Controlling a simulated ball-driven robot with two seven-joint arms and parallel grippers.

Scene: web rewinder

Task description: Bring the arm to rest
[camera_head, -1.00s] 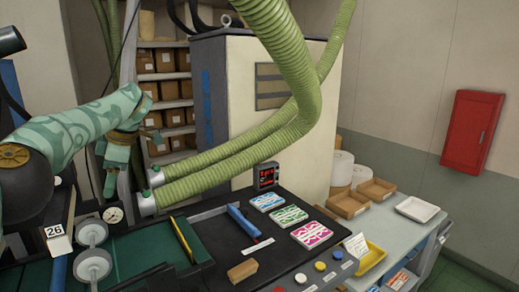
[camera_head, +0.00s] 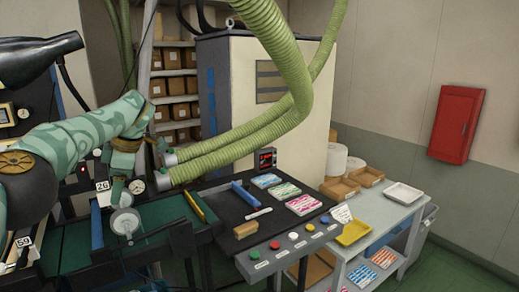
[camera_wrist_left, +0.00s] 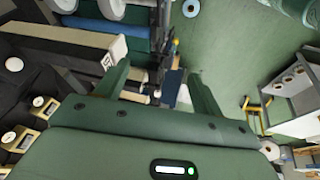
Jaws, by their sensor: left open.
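My left arm comes in from the left, with a green patterned sleeve. Its left gripper (camera_head: 117,186) hangs downward above the left part of the machine, near a gauge and a roller wheel (camera_head: 125,222). In the left wrist view the two green fingers of the left gripper (camera_wrist_left: 160,76) stand wide apart with nothing held between them. The floor and parts of the machine show beyond them. My right gripper is not in view.
The control panel (camera_head: 290,245) with coloured buttons lies right of the arm. Packs of printed cards (camera_head: 285,191) and a wooden block (camera_head: 246,229) lie on the black top. Thick green hoses (camera_head: 230,145) cross behind. A side table (camera_head: 385,212) holds trays.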

